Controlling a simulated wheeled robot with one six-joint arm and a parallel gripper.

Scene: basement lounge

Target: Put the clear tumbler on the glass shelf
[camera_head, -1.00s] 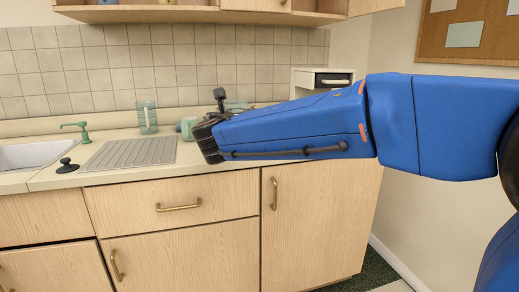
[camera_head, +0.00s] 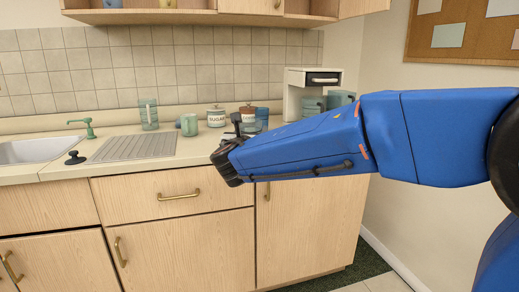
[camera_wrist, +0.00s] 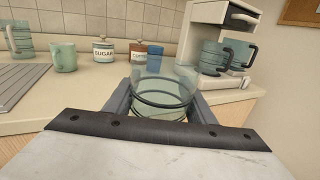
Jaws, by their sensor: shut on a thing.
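The clear tumbler (camera_wrist: 160,93) is a see-through glass with dark rings, in the wrist view. My gripper (camera_wrist: 155,100) is shut on it, with one finger on each side. The tumbler appears upright and in front of the counter's edge. In the head view my forearm and wrist hide the fingers and the tumbler. An open shelf (camera_head: 135,16) with a few cups on it runs under the upper cabinet at the top of the head view. I cannot tell whether it is the glass shelf.
The counter (camera_head: 105,177) holds a sink (camera_head: 35,150), a ribbed drainboard (camera_head: 135,147), a pitcher (camera_head: 149,115), a green mug (camera_head: 189,125), a sugar jar (camera_head: 216,117), a brown-lidded jar (camera_wrist: 138,49) and a blue cup (camera_wrist: 155,59). A coffee machine (camera_wrist: 216,14) with jugs stands right.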

